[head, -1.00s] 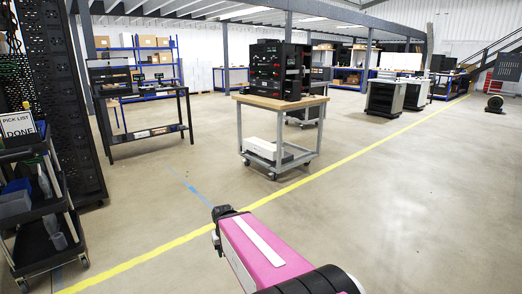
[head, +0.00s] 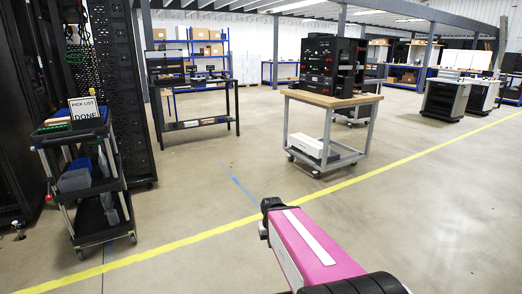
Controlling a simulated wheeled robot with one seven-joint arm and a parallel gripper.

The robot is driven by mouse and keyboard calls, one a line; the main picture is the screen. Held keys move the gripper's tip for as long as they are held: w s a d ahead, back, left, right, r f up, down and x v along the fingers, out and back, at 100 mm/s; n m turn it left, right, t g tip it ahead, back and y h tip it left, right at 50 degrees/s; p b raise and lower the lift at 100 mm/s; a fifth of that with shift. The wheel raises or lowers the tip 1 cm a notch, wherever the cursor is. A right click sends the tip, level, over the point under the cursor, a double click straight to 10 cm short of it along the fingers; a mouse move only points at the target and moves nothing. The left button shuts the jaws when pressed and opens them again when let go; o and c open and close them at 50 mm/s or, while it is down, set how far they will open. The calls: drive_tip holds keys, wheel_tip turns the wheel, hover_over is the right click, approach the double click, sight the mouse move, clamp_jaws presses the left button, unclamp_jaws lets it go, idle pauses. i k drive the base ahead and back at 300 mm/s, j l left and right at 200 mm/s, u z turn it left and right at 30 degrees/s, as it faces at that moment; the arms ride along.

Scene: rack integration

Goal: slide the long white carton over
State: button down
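A long white carton (head: 312,147) lies on the lower shelf of a wheeled wood-topped cart (head: 334,98), a few metres ahead and right of the picture's middle. My pink arm reaches forward from the bottom of the picture, well short of the cart. The dark end of my arm (head: 271,204) shows above the yellow floor line. Its fingers cannot be made out, so I cannot tell whether my gripper is open or shut. Nothing is seen held in it.
A black rack unit (head: 330,66) stands on the cart top. A black tiered trolley (head: 88,180) with a "DONE" pick-list sign (head: 84,108) stands at the left by tall dark racks. A black workbench (head: 192,100) stands behind. The floor between my arm and the cart is clear.

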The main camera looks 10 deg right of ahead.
sight(312, 146)
drive_tip(key=i+l+z, duration=0.35)
drive_tip(key=i, duration=0.6)
drive_tip(key=i+z, duration=0.4)
drive_tip(key=i, duration=0.55)
drive_tip(key=i+l, duration=0.1)
drive_tip(key=i, duration=0.5)
drive_tip(key=i+l+u, duration=0.1)
drive_tip(key=i, duration=0.5)
drive_tip(key=i+l, duration=0.1)
drive_tip(key=i, duration=0.5)
drive_tip(key=i+l, duration=0.15)
drive_tip(key=i, duration=0.45)
drive_tip(key=i+l+u, duration=0.15)
drive_tip(key=i+l, duration=0.2)
drive_tip(key=i, duration=0.15)
